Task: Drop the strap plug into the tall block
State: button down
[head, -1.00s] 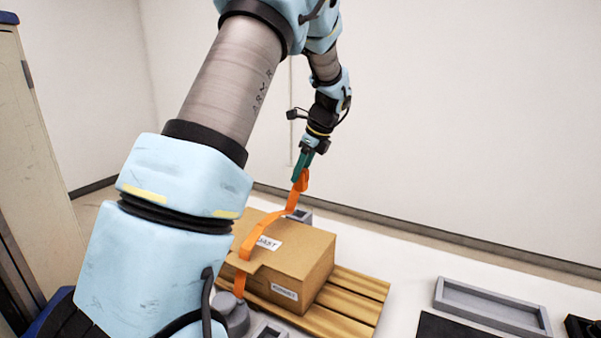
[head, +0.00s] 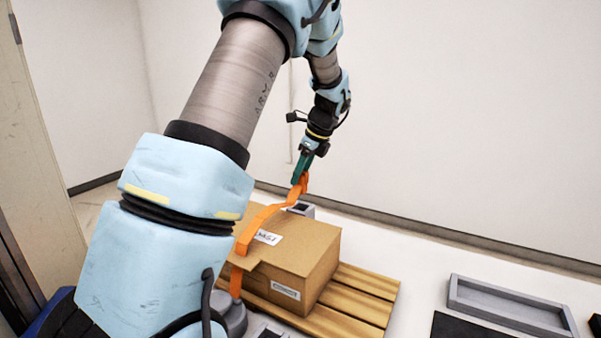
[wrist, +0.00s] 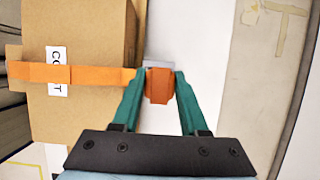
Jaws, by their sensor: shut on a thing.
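My gripper (head: 300,168) is shut on the orange strap plug (wrist: 158,86) at the end of the orange strap (head: 262,216). It holds the plug above and beyond the far side of the cardboard box (head: 300,258). The strap runs from the plug over the box top and down its near side. A grey block (head: 300,208) stands just behind the box, below the plug, and is mostly hidden by box and strap. In the wrist view a grey edge (wrist: 158,64) shows just beyond the plug. I cannot tell its height or its opening.
The box sits on a wooden pallet (head: 355,300) on a white table. A grey round part (head: 232,316) stands at the near side, partly behind my arm. A grey tray (head: 510,306) and a black mat (head: 462,327) lie at the right. The table between is clear.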

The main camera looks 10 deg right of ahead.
aim_at(300, 192)
jog(key=shift+f+b, duration=0.95)
jog(key=shift+f, duration=2.05)
jog(key=shift+p, duration=0.65)
jog(key=shift+f+b, duration=0.3)
jog(key=shift+f, duration=0.35)
jog(key=c, duration=0.7)
grip_release()
jog(key=shift+r, duration=0.1)
jog(key=p+v, duration=0.8)
jog(key=v, duration=0.3)
jog(key=shift+p, duration=0.3)
